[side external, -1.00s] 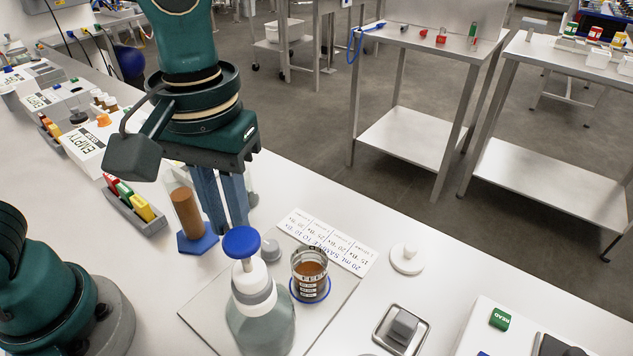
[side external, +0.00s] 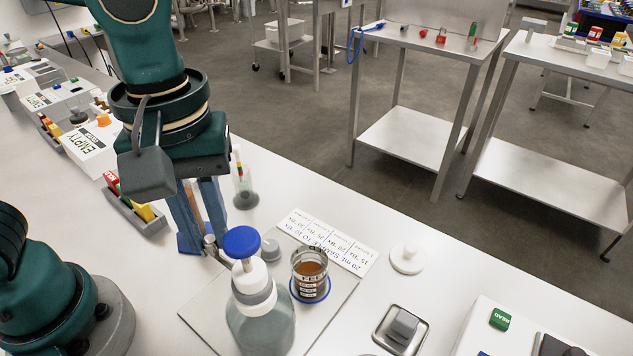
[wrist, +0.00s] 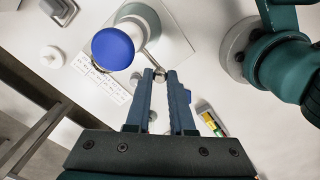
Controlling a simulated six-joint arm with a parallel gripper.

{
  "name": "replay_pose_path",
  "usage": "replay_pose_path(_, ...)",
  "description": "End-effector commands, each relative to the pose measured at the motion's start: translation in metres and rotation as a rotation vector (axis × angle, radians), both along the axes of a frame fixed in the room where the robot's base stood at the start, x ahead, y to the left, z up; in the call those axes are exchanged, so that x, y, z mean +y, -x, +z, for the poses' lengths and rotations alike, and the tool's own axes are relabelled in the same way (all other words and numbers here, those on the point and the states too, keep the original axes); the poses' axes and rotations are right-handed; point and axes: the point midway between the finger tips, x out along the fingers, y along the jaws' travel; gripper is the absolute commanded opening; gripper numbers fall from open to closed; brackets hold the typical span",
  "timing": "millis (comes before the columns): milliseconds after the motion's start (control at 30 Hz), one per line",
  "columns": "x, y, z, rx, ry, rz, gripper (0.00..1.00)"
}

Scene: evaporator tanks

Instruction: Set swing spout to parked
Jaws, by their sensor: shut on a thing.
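A clear bottle (side external: 262,325) with a white collar and a blue-topped pump head (side external: 242,242) stands on a pale board. Its thin metal swing spout (side external: 212,243) sticks out to the left of the head in the side view. My gripper (side external: 207,240) points down beside the head, shut on the spout's end. In the wrist view, my gripper (wrist: 160,78) has the round metal spout end (wrist: 159,76) between its fingertips, with the blue top (wrist: 113,49) close on the left. The rest of the spout is partly hidden by the head.
A glass beaker of brown liquid (side external: 310,274) stands on a blue ring right of the bottle. A brown cylinder on a blue base is largely hidden behind my fingers. A printed card (side external: 326,242) lies behind the beaker. A tray of coloured pieces (side external: 137,205) is at left.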

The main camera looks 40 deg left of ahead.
Motion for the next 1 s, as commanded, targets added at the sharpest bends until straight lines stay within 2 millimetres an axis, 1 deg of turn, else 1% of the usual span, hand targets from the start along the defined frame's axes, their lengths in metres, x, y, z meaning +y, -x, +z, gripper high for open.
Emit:
replay_pose_path(267, 0.0, 0.001, 0.001, 0.002, 0.001, 0.0, 0.0)
replay_pose_path(300, 0.0, 0.001, 0.001, 0.002, 0.001, 0.0, 0.36)
replay_pose_path(333, 0.0, 0.001, 0.001, 0.002, 0.001, 0.0, 0.48)
replay_pose_path(367, 0.0, 0.001, 0.001, 0.002, 0.001, 0.0, 0.52)
replay_pose_path(633, 0.0, 0.001, 0.0, 0.003, 0.0, 0.0, 0.52)
replay_pose_path(733, 0.0, 0.0, 0.004, 0.001, 0.001, -0.001, 0.52)
replay_pose_path(1000, -0.001, -0.001, 0.034, -0.001, 0.003, 0.0, 0.52)
